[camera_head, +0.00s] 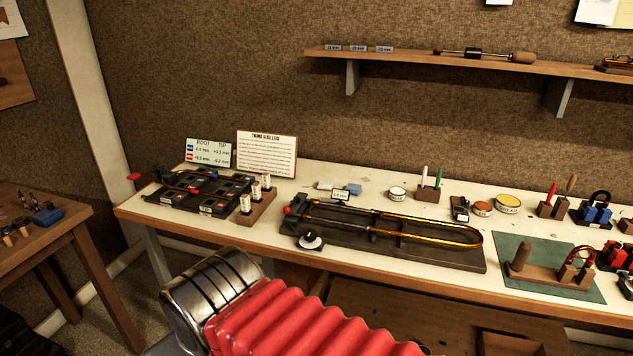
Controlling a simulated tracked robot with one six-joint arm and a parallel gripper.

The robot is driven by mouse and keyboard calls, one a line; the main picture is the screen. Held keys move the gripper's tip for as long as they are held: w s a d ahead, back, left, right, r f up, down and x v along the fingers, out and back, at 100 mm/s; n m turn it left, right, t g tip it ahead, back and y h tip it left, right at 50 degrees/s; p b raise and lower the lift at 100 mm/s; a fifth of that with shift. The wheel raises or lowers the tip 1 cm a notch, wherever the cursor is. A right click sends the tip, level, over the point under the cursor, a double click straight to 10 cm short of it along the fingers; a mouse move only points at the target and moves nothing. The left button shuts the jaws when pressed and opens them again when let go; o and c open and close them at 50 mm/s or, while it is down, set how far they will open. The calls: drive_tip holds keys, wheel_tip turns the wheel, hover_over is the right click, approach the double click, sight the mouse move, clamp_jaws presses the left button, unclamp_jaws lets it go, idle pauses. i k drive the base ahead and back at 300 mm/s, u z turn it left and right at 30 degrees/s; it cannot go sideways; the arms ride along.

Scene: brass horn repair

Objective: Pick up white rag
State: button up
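A small whitish folded piece (325,185), which looks like the white rag, lies flat on the workbench (300,183) behind the trombone slide. A blue folded piece (355,188) lies just right of it. A small label card (341,195) stands in front of the two. The whitish piece is small in the picture, so its material is hard to tell. My arm, with red bellows and a metal part, fills the bottom middle in front of the bench. My gripper's fingers are not in view.
A trombone slide (400,224) lies on a dark board in front of the rag. A parts tray (200,190) and a block with white tags (252,205) stand left. Tins (398,193) and a pen holder (428,192) stand right. A shelf (440,64) hangs above.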

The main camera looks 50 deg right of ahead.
sight(323, 185)
drive_tip(key=z, duration=0.2)
drive_tip(key=i, duration=0.75)
drive_tip(key=z, duration=0.8)
drive_tip(key=i, duration=0.7)
drive_tip(key=z, duration=0.45)
